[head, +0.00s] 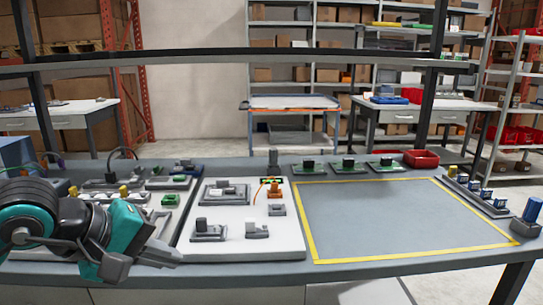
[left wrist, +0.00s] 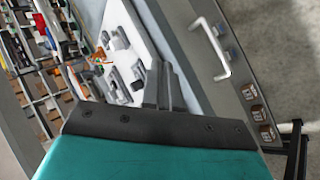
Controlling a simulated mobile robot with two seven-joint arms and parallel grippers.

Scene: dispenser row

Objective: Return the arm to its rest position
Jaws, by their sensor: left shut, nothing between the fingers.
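My left gripper (head: 168,256) is at the lower left of the head view, at the end of my teal and black arm. It is in front of the left part of the workbench, near the front edge. In the left wrist view its two dark fingers (left wrist: 160,88) stand side by side, shut and empty. The white board (head: 245,243) with grey fixtures lies just right of the gripper in the head view; it also shows beyond the fingers in the left wrist view (left wrist: 128,22). My right gripper shows in neither view.
A yellow-taped rectangle (head: 400,259) on the bench is empty. Green-based devices (head: 348,164) and a red bin (head: 421,158) stand along the back. A strip of blue-and-white items (head: 475,194) lies at the right. A dark rail (head: 240,57) crosses above the bench.

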